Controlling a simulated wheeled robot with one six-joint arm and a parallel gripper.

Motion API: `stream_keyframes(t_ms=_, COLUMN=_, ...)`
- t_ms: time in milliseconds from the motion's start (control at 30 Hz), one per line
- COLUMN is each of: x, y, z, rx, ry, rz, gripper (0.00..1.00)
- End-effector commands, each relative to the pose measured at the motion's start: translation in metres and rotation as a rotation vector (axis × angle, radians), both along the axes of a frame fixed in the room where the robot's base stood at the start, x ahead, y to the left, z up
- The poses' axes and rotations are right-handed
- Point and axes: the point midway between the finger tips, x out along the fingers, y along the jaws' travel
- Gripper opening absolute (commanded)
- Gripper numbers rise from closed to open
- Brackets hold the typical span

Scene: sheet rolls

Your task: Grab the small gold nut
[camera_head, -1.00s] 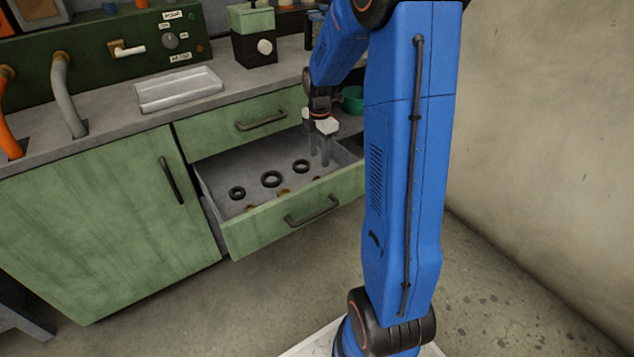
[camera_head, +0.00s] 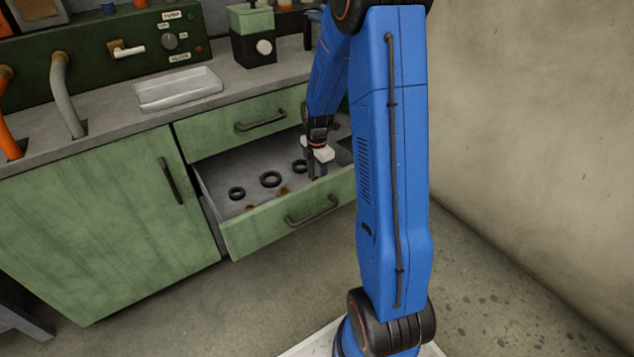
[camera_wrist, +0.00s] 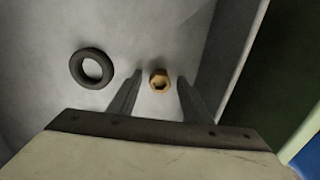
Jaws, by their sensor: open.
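A small gold nut (camera_wrist: 159,80) lies on the grey drawer floor in the wrist view. It sits between the tips of my open gripper (camera_wrist: 156,83), with a gap to each finger. In the head view my gripper (camera_head: 315,172) reaches down into the open drawer (camera_head: 240,232) near its right front part. Two other gold-brown nuts show near the drawer's front wall, one in the middle (camera_head: 283,191) and one further left (camera_head: 250,208). Whether the fingertips touch the drawer floor I cannot tell.
A black ring (camera_wrist: 92,68) lies left of my fingers in the wrist view. More black rings lie left in the drawer, one at the middle (camera_head: 270,179) and one at the far left (camera_head: 237,193). The drawer's front wall is close to my gripper.

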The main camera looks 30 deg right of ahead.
Motion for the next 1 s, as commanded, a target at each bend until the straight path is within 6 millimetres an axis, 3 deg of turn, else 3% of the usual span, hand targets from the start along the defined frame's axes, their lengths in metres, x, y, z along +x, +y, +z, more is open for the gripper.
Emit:
stream_keyframes(t_ms=167, x=0.0, y=0.0, z=0.0, rx=0.0, ry=0.0, rz=0.0, gripper=0.45)
stream_keyframes(t_ms=300, x=0.0, y=0.0, z=0.0, rx=0.0, ry=0.0, rz=0.0, gripper=0.11)
stream_keyframes(t_ms=367, x=0.0, y=0.0, z=0.0, rx=0.0, ry=0.0, rz=0.0, gripper=0.01)
stream_keyframes(t_ms=733, x=0.001, y=0.0, z=0.008, rx=-0.001, ry=-0.003, rz=0.0, gripper=0.0)
stream_keyframes(t_ms=1000, x=0.001, y=0.0, z=0.053, rx=-0.002, ry=-0.005, rz=0.0, gripper=0.0)
